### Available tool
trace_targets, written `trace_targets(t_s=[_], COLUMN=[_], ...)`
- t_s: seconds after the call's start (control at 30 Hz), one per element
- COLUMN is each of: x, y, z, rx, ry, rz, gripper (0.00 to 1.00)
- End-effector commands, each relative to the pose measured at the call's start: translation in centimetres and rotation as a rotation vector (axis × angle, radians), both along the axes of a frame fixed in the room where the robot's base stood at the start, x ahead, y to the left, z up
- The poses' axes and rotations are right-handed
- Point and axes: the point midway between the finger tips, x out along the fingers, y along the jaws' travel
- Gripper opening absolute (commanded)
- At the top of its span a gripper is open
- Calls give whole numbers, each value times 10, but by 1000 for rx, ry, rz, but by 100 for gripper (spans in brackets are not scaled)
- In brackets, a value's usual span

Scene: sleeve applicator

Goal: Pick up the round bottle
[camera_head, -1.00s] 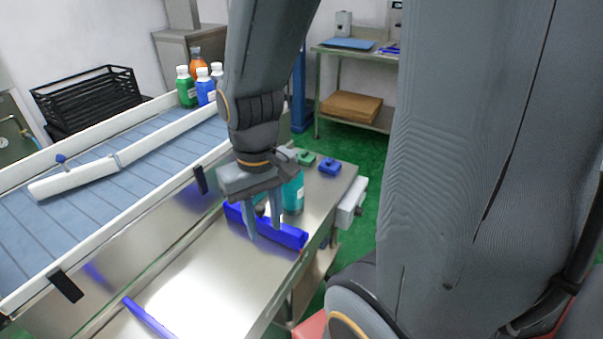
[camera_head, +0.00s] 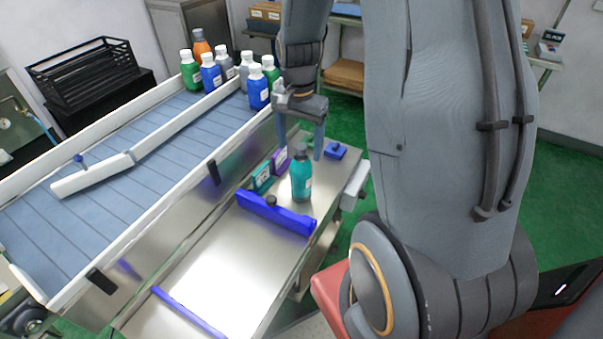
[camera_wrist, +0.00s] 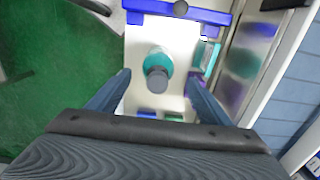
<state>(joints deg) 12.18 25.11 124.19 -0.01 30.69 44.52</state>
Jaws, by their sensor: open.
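The round bottle (camera_head: 301,176) is teal with a dark grey cap and stands upright on the metal table. In the wrist view the bottle (camera_wrist: 157,66) is seen from above, ahead of the fingertips and roughly between their lines. My gripper (camera_head: 301,150) is open and empty, behind and above the bottle in the head view. Its two fingers (camera_wrist: 155,85) are spread wide in the wrist view. I cannot tell the exact gap between fingers and bottle.
A blue guide bar (camera_head: 275,213) lies in front of the bottle. Teal (camera_head: 262,178) and purple (camera_head: 281,161) boxes stand close at its left, and a blue block (camera_head: 336,151) lies behind. The conveyor (camera_head: 120,185) with several bottles runs at the left. The front tabletop (camera_head: 220,270) is clear.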

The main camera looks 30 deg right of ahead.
Motion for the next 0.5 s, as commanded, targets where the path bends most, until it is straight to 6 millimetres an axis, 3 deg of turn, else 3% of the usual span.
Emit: trace_targets(t_s=[0.5], x=[-4], y=[-3], z=[-50], rx=[1], ry=[4], rz=[3], gripper=[73])
